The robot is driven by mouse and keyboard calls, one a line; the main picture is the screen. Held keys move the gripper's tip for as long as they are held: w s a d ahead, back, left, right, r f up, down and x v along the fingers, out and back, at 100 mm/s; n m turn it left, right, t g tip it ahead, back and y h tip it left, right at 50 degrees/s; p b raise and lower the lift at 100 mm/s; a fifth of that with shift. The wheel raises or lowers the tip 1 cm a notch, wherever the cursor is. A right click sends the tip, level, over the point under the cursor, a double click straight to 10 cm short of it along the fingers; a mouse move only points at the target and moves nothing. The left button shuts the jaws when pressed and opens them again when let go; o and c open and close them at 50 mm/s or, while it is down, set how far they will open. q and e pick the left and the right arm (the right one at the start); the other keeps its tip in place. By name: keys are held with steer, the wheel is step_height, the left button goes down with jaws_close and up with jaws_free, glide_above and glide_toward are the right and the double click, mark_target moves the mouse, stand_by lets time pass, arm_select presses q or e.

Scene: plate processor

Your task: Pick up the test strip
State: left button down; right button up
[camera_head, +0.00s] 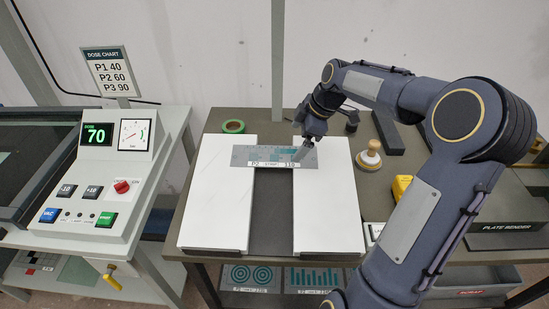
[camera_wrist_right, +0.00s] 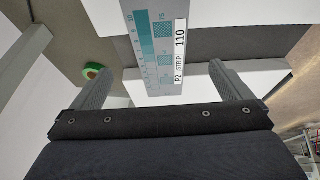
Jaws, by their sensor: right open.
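The test strip (camera_head: 240,155) is a flat grey plate with teal patches and a white label reading P2, STRIP and 110. It lies across the gap between two white blocks (camera_head: 215,210), its ends resting on them. My right gripper (camera_head: 301,152) is over the strip's right end in the head view. In the right wrist view, the two fingers (camera_wrist_right: 165,85) are wide apart, with the strip (camera_wrist_right: 150,45) showing between and beyond them. Nothing is held. Whether the fingers touch the strip cannot be told. My left gripper is not in view.
A green tape roll (camera_head: 233,127) lies behind the left block. A round wooden-handled tool (camera_head: 369,155) and a dark bar (camera_head: 387,133) are to the right. A control panel (camera_head: 100,175) with a display of 70 stands at left. The dark gap between the blocks is clear.

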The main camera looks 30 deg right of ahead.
mark_target(284, 156)
steer(key=p+x, duration=0.1)
steer(key=x, duration=0.6)
steer(key=c, duration=1.1)
